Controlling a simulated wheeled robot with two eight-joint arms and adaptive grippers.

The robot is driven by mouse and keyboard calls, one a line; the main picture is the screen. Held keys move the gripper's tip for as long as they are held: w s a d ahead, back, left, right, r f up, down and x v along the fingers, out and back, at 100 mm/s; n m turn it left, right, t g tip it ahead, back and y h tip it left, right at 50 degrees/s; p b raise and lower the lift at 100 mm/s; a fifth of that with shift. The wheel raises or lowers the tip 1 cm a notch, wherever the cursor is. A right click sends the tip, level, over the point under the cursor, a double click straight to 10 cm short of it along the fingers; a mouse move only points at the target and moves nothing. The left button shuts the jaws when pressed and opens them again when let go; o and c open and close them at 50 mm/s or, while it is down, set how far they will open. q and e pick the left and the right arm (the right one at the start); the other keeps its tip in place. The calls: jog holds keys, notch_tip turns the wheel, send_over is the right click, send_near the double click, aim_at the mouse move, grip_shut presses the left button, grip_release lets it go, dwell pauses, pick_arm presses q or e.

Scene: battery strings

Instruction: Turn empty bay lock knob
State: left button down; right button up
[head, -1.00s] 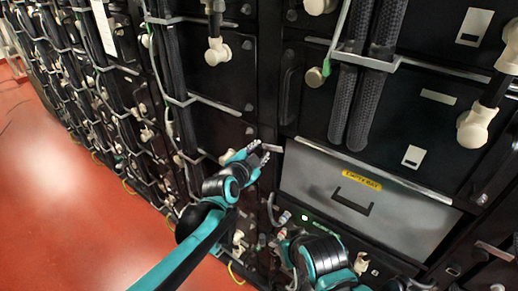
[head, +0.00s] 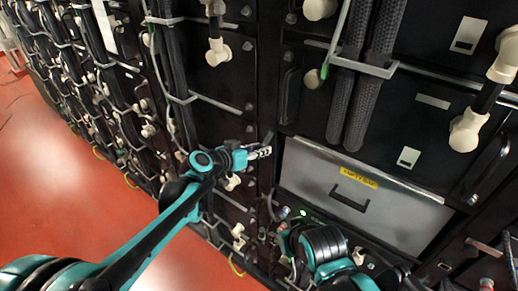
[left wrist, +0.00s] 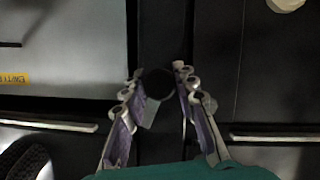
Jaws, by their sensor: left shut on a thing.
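The empty bay is a grey panel (head: 305,180) with a yellow label (head: 360,175) and a dark handle (head: 350,198). My left gripper (head: 266,151) is at the dark post by the bay's upper left corner. In the left wrist view, a dark round lock knob (left wrist: 157,84) sits between the fingertips of my left gripper (left wrist: 158,82), which are shut on it. In the head view the fingers hide the knob. My right gripper (head: 286,238) is low, below the bay's left end, and its fingers are hard to make out.
Black battery modules with pale connectors (head: 218,52) surround the bay. Thick black cables (head: 352,100) hang above it. Metal rails and cables line the rack at left. The red floor (head: 70,170) is clear.

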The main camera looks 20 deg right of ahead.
pick_arm(q)
jog(key=shift+f+n+g+h, duration=0.1)
jog(key=shift+n+g+h, duration=0.6)
jog(key=shift+n, duration=0.7)
jog(key=c, duration=1.2)
grip_release()
jog(key=v, duration=1.2)
